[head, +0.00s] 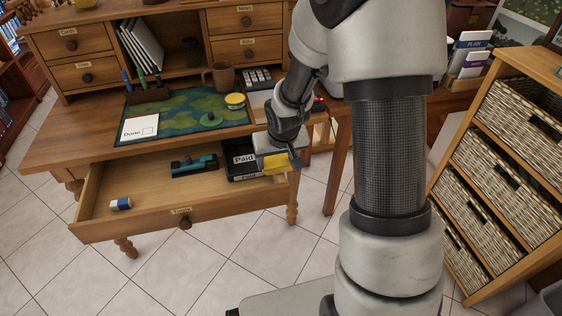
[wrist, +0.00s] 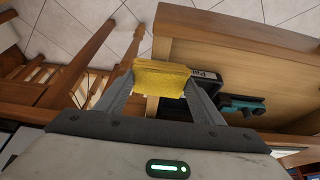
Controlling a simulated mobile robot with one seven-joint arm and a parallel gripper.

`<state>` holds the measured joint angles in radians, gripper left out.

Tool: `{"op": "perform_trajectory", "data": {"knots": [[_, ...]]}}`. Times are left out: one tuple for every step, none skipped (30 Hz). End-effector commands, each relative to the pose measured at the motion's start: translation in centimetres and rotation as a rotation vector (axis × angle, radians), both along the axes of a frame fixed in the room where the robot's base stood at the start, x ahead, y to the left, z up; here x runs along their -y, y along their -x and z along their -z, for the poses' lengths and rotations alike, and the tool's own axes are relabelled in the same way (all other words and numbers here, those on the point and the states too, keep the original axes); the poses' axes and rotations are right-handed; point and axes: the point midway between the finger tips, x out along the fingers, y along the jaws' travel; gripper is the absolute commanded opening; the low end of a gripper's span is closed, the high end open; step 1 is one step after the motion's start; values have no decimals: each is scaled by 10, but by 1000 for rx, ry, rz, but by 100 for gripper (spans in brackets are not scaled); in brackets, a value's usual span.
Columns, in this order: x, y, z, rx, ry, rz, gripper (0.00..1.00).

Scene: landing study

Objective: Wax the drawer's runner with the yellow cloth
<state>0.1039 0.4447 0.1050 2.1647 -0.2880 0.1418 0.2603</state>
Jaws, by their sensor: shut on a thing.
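The yellow cloth (head: 276,163) is folded over and held in my gripper (head: 287,159) at the right side of the open drawer (head: 185,215). In the wrist view the cloth (wrist: 160,78) sits between both fingers of my gripper (wrist: 161,91), which is shut on it. There it overlaps the drawer's right side wall near the front corner. I cannot tell whether it touches the wood. The runner is not clearly visible; the cloth and gripper cover part of that side. An open yellow tin (head: 235,100) stands on the desk mat, with a green round lid (head: 210,119) beside it.
The drawer holds a black tray marked "Paid" (head: 243,167), a teal tool (head: 194,165) and a blue-and-white cylinder (head: 120,204). A basket shelf (head: 497,160) stands at right.

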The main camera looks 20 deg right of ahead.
Motion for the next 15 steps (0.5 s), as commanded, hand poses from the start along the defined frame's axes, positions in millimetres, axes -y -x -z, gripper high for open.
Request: {"op": "perform_trajectory", "data": {"knots": [[-5, 2, 5, -5, -1, -4, 36], [-6, 2, 4, -6, -2, -4, 36], [-7, 2, 4, -7, -2, -3, 36], [-7, 2, 4, -7, -2, -3, 36], [-7, 1, 3, -8, -2, -3, 36], [-7, -1, 3, -8, -2, -3, 36], [-7, -3, 3, -8, -3, -2, 36], [-7, -5, 3, -8, -3, -2, 36], [-7, -8, 2, -8, -3, -2, 36], [-7, -10, 2, -9, -3, -2, 36], [-7, -12, 2, -10, -3, -2, 36], [-7, -15, 2, -9, -3, -2, 36], [-7, -17, 2, -9, -3, -2, 36], [-7, -18, 2, -9, -3, -2, 36], [-7, -19, 2, -9, -3, -2, 36]]}}
